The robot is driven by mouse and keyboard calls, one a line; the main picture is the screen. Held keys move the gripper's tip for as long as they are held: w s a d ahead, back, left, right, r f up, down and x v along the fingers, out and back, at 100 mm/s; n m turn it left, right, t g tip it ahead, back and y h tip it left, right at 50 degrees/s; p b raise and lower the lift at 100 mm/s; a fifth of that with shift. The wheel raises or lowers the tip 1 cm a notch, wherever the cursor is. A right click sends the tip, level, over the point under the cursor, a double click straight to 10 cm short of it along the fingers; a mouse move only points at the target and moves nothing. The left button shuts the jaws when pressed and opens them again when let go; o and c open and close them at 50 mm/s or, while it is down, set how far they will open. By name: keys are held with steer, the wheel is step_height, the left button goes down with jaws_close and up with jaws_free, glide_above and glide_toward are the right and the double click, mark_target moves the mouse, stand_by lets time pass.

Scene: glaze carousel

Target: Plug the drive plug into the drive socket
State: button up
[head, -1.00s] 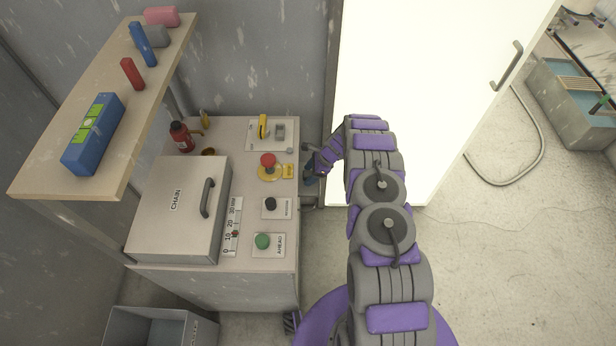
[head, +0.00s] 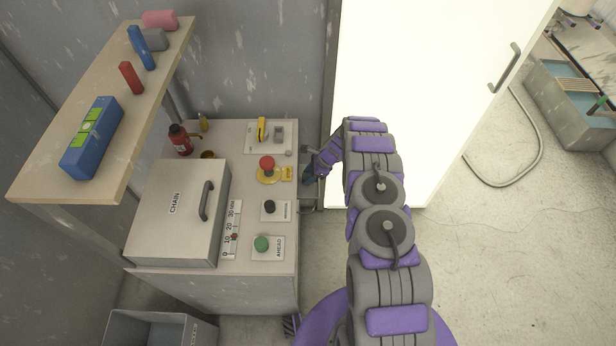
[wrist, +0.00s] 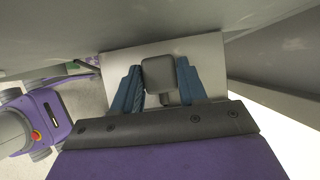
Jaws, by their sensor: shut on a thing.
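My gripper (wrist: 160,88) has blue fingers on either side of a dark grey block, which I take to be the drive plug (wrist: 159,73). A short dark stem runs from the block back toward my palm. A pale flat plate (wrist: 205,58) lies behind the block and fingers; I cannot tell whether the block touches it. In the head view my gripper (head: 309,174) is low beside the right side of the control cabinet (head: 270,290), partly covered by my arm. I cannot make out the drive socket in either view.
A white panel (head: 430,80) stands to the right. Floor (head: 520,260) at lower right is clear.

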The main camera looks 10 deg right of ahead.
mark_target(304, 179)
step_height(304, 179, up, 3)
steer(key=shift+r+p, duration=0.15)
steer(key=shift+p, duration=0.45)
steer(key=shift+s+r, duration=0.2)
steer(key=shift+r, duration=0.1)
steer(key=shift+s+f, duration=0.1)
steer(key=shift+s, duration=0.45)
steer(key=s+d+r+p, duration=0.1)
steer(key=s+p, duration=0.1)
steer(key=s, duration=1.2)
steer(key=shift+s+r, duration=0.15)
steer(key=shift+s, duration=0.1)
